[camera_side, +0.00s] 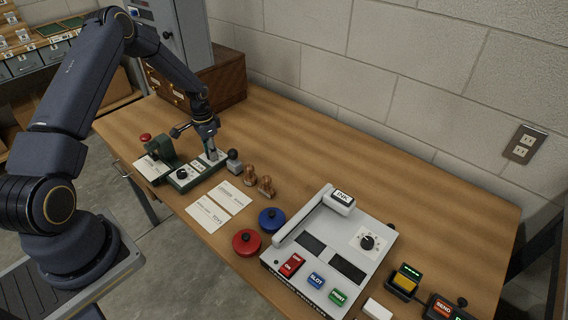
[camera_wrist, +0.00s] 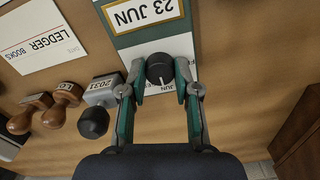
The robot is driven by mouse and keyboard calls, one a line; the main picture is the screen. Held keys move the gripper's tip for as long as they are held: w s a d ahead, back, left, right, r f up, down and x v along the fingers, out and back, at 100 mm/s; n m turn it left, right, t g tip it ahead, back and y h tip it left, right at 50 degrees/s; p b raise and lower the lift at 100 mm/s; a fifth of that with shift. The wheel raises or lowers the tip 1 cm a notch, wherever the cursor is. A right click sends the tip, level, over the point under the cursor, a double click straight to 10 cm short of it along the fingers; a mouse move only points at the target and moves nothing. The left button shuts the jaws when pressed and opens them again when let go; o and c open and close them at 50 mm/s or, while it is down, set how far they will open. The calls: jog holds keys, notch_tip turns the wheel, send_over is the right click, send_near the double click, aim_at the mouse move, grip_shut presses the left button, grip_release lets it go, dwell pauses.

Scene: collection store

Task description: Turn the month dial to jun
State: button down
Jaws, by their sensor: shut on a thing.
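The month dial is a dark round knob (camera_wrist: 160,68) on a green and white panel (camera_wrist: 150,38) in the wrist view. My gripper (camera_wrist: 160,84) is shut on it, one finger at each side. The knob's white mark points down in the picture, toward small print that seems to read JUN. A framed window (camera_wrist: 142,12) above the knob reads 23 JUN. In the side view my gripper (camera_side: 211,152) is over the far end of the green date device (camera_side: 190,178) and hides most of that dial.
A grey 2031 stamp (camera_wrist: 103,88) and wooden-handled stamps (camera_wrist: 62,105) stand close to the gripper's left in the wrist view. Cards (camera_side: 208,215), red (camera_side: 247,242) and blue (camera_side: 271,220) round pieces and a grey ink machine (camera_side: 325,250) occupy the bench. A wooden cabinet (camera_side: 222,82) stands behind.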

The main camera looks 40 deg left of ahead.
jog(key=c, duration=0.8)
grip_release()
jog(key=shift+c, duration=0.2)
notch_tip(320, 180, up, 12)
